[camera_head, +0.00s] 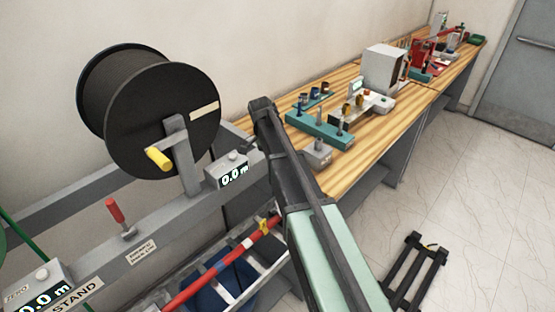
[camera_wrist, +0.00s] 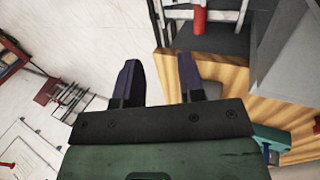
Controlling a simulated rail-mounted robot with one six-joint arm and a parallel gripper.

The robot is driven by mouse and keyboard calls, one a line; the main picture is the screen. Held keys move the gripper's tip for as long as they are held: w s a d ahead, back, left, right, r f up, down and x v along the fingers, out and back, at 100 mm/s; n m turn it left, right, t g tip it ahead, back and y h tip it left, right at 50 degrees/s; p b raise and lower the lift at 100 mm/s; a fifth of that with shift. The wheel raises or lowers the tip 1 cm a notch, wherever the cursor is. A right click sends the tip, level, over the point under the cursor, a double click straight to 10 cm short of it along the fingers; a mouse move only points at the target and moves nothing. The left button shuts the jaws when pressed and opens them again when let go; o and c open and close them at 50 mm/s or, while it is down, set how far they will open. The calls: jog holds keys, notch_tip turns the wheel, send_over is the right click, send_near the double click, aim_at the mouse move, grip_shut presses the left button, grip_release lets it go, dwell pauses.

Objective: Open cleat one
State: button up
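No part in view is labelled cleat one, and I cannot tell which part it is. In the head view a red cable or pole (camera_head: 222,262) runs across a grey ladder-like rack (camera_head: 243,272) at the lower middle, with a small yellow piece (camera_head: 264,226) on it. In the wrist view a red piece (camera_wrist: 199,18) lies over the pale rungs of a rack (camera_wrist: 225,15) at the top. My gripper (camera_wrist: 158,78) has its two dark fingers apart with nothing between them. It is above the floor and a wooden bench edge, apart from the red piece. Its fingertips are not clear in the head view.
A black cable reel (camera_head: 147,110) with a yellow handle stands at left on a grey stand with 0.0 m displays. The wooden bench (camera_head: 375,135) holds a teal fixture (camera_head: 318,128) and a white box (camera_head: 384,68). A dark frame (camera_head: 417,270) lies on the floor. Pale floor is clear at right.

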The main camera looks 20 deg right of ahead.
jog(key=shift+o, duration=1.1)
jog(key=shift+f, duration=0.25)
jog(key=o, duration=0.3)
jog(key=b+x, duration=0.5)
jog(key=shift+s+d+f, duration=0.1)
jog(key=shift+d+f, duration=0.05)
jog(key=shift+f, duration=0.15)
jog(key=f+n+t+b, duration=0.1)
jog(key=f+n+b, duration=0.3)
jog(key=n, duration=0.2)
jog(key=w+f+n+t+y+b, duration=0.1)
jog(key=f+n+t+b, duration=0.1)
jog(key=f+n+b, duration=0.3)
jog(key=a+f+n+t+y+b, duration=0.1)
jog(key=f+n+b, duration=0.3)
jog(key=n, duration=0.3)
jog(key=shift+w+f, duration=0.3)
jog(key=shift+f, duration=0.35)
jog(key=shift+r, duration=0.2)
